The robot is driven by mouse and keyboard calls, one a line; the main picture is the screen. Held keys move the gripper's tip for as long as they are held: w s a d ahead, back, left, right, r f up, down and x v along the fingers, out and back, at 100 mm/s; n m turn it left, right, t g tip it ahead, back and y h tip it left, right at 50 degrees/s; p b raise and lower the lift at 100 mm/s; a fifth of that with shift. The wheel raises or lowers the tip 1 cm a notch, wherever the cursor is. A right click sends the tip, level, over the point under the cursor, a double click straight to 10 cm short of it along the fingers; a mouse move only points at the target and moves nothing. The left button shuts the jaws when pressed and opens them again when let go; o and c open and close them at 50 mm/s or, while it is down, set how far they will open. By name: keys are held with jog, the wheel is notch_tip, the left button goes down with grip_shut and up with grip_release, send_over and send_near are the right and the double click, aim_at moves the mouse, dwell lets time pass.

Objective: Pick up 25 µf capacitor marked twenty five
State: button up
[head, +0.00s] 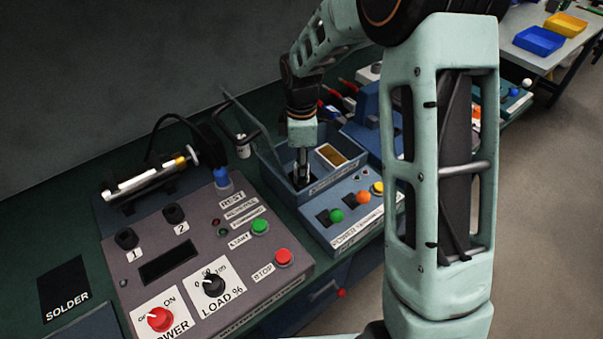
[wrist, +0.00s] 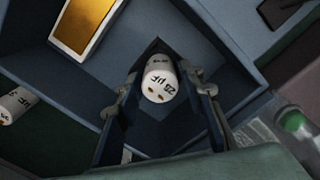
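A white cylindrical capacitor (wrist: 160,80) stands in a dark compartment of the blue box, its end facing the wrist camera. Its black print appears to read 25 µF, with two small terminals on top. My gripper (wrist: 160,92) is open, with one finger on each side of the capacitor and small gaps between. In the head view my gripper (head: 301,178) points down into the open-lidded blue box (head: 270,150); the capacitor is hidden there.
Another white capacitor (wrist: 14,104) lies outside the box at left, also visible in the head view (head: 243,148). A gold-topped part (head: 331,154) sits beside the compartment. The box walls are close around my fingers. A control panel (head: 190,250) stands in front.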

jog(key=c, duration=0.8)
